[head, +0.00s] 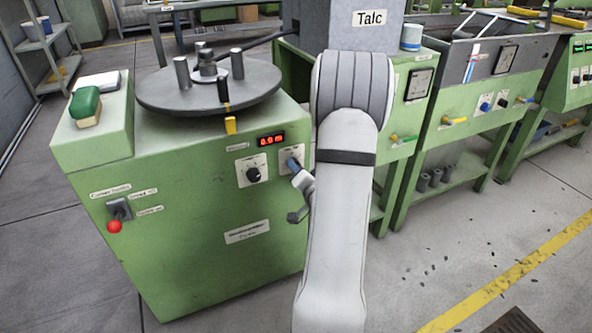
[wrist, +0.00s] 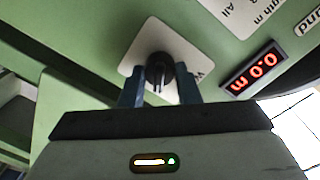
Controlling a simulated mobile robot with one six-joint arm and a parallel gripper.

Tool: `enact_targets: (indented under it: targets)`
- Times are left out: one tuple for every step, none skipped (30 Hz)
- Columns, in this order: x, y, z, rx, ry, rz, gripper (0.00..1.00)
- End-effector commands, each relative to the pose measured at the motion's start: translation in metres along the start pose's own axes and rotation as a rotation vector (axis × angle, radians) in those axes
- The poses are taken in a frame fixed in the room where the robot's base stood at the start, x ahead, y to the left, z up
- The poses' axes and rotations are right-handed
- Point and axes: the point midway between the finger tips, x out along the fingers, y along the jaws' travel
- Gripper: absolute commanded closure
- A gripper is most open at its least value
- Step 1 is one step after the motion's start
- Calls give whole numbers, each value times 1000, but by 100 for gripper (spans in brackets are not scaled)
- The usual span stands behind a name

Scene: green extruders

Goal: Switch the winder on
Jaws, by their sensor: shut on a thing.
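The winder is a green cabinet (head: 190,210) with a dark round turntable (head: 205,88) on top. Its front has a red-lit display (head: 270,140), which reads 0.0 m upside down in the wrist view (wrist: 254,67). Below the display are two white plates with knobs; the left black knob (head: 254,174) is free. My gripper (head: 293,165) is at the right plate. In the wrist view the black knob (wrist: 158,69) there sits between my two fingers (wrist: 160,90), which are shut on it. My wrist partly hides this plate in the head view.
A red button (head: 114,226) is on the winder's left front. A grey box labelled Talc (head: 369,18) and green-framed troughs (head: 470,90) stand to the right. The floor in front is open.

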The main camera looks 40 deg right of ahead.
Motion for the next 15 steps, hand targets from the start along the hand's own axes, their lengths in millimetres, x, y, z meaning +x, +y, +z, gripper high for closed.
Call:
enact_targets:
  targets:
    - [2,-2,0,-2,-2,-7,93]
    - [2,-2,0,-2,-2,-7,93]
    - [2,-2,0,-2,-2,-7,93]
    - [2,-2,0,-2,-2,-7,93]
    - [1,-2,0,-2,-2,-7,68]
    - [1,-2,0,-2,-2,-7,65]
    - [1,-2,0,-2,-2,-6,62]
    - [1,-2,0,-2,-1,-6,60]
    - [1,-2,0,-2,-1,-5,57]
    - [1,-1,0,-2,-1,-4,54]
    - [1,-1,0,-2,-1,-4,52]
    - [0,-1,0,-2,0,-3,49]
    - [0,-1,0,-2,0,-3,49]
    - [0,-1,0,-1,0,-3,49]
    - [0,-1,0,-1,0,-2,49]
